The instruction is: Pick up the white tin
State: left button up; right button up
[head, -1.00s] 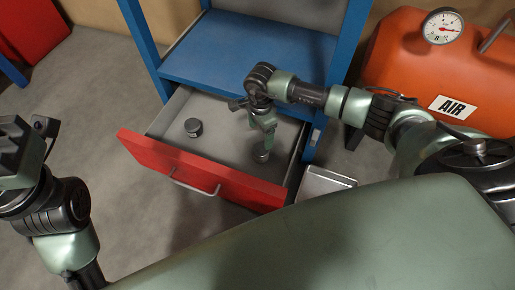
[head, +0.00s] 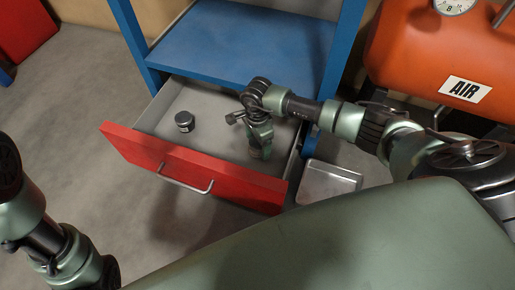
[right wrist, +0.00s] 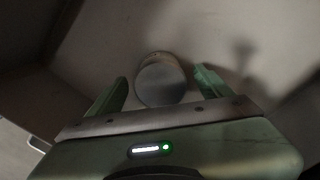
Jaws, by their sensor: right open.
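The open red-fronted drawer (head: 235,185) holds a small dark round tin (head: 185,121) at its left side. My right gripper (head: 260,150) points down inside the drawer, toward its right side. In the right wrist view a round pale-grey tin (right wrist: 161,82) stands between and slightly beyond the open fingers of my right gripper (right wrist: 160,88). It looks dim in shadow, and I take it for the white tin. A gap shows beside each finger. In the head view this tin is mostly hidden by the gripper. My left gripper is out of frame.
A blue shelf frame (head: 245,45) stands over the drawer, with a shelf just behind it. A metal tray (head: 330,182) lies on the floor to the right. An orange air tank (head: 430,55) stands behind my right arm. Floor at the left is clear.

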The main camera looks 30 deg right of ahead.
jog(key=shift+c, duration=0.2)
jog(key=c, duration=1.6)
jog(key=shift+c, duration=0.2)
